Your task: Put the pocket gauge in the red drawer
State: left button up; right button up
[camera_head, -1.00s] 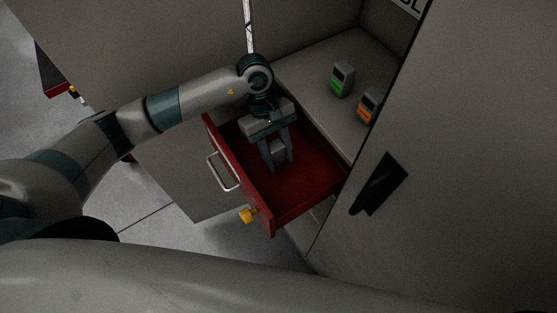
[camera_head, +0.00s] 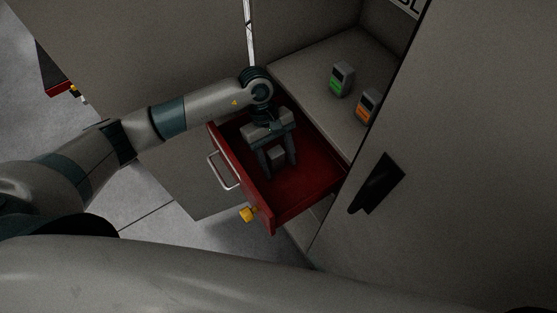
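The red drawer (camera_head: 312,188) is pulled open from the grey cabinet, with a silver handle (camera_head: 222,171) and a yellow knob (camera_head: 249,214) on its front. My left gripper (camera_head: 279,164) points down inside the drawer. Its fingers stand apart around a small grey block (camera_head: 276,156), which looks like the pocket gauge and sits low in the drawer. A small gap seems to show beside the block. The block's face is hidden, so I cannot read its type. My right gripper is not in view.
A green-marked device (camera_head: 342,79) and an orange-marked device (camera_head: 367,105) stand upright on the cabinet shelf (camera_head: 305,75), behind and right of the drawer. A grey door with a black handle (camera_head: 377,184) stands at the right. Grey floor is clear below the drawer.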

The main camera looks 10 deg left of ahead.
pick_arm(q)
jog(key=shift+r+p, duration=0.2)
jog(key=shift+p, duration=0.1)
jog(key=shift+w+a+r, duration=0.15)
jog(key=shift+r, duration=0.15)
jog(key=v, duration=1.1)
